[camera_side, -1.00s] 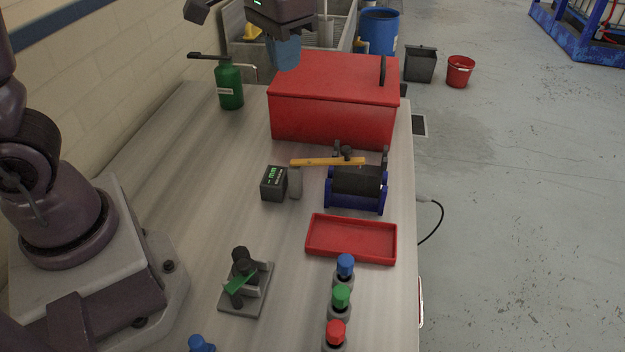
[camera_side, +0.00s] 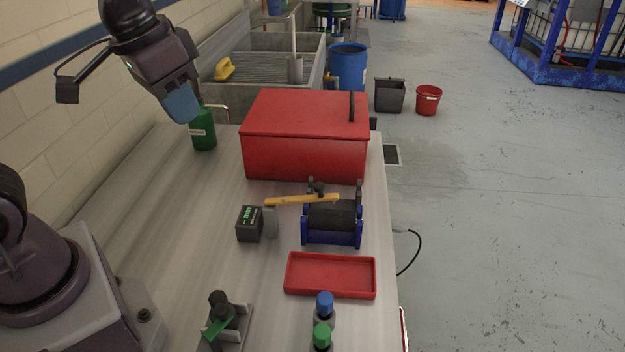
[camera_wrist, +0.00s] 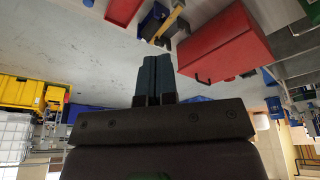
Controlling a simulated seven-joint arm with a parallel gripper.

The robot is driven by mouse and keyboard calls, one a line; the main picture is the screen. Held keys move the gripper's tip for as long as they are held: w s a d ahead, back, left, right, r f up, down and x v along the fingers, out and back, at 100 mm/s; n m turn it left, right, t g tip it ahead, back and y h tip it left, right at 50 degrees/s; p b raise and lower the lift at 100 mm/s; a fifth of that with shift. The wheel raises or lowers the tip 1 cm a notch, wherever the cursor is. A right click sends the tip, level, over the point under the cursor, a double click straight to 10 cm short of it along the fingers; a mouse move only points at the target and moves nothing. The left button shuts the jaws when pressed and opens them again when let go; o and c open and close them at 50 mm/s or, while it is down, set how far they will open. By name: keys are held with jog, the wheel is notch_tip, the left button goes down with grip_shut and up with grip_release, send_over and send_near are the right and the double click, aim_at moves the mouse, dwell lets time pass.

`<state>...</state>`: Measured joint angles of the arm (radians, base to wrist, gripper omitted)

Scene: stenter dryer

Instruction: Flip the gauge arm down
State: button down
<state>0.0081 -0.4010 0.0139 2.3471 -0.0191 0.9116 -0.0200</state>
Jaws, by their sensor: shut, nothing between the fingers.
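The gauge arm (camera_side: 300,199), a yellow bar, lies nearly level in the side view. It reaches from a grey block (camera_side: 270,221) at its left to the blue stand with a dark roller (camera_side: 332,221). In the wrist view the yellow bar (camera_wrist: 169,24) is at the top, beside the blue stand (camera_wrist: 152,22). My gripper (camera_side: 184,108) is in the air at the left, near the green bottle, well apart from the gauge arm. Its blue fingers are shut and empty, and they also show in the wrist view (camera_wrist: 154,68).
A red lidded box (camera_side: 306,150) stands behind the gauge. A black readout box (camera_side: 249,224) is left of it, and a red tray (camera_side: 330,291) is in front. The green bottle (camera_side: 203,130) stands at the back left. The bench's left middle is clear.

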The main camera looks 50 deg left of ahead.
jog(key=w+f+n+g+h, duration=0.1)
jog(key=w+f+n+g, duration=0.15)
jog(key=w, duration=0.65)
jog(key=w+f+n+g, duration=0.1)
jog(key=w+f+n, duration=0.25)
jog(key=w, duration=0.45)
jog(key=n, duration=0.3)
send_over(326, 195)
jog(key=a, duration=0.1)
jog(key=shift+t, duration=0.45)
jog(key=f, duration=0.8)
jog(key=s+f, duration=0.1)
jog(key=f, duration=0.4)
jog(key=shift+a, duration=0.15)
jog(key=shift+w, duration=0.1)
jog(key=shift+w+d+f+g, duration=0.2)
jog(key=shift+d+f+g, duration=0.1)
jog(key=shift+f, duration=0.2)
jog(key=shift+w+d+f+y, duration=0.2)
jog(key=shift+w+f+y, duration=0.1)
jog(key=shift+f, duration=0.3)
jog(key=shift+r, duration=0.1)
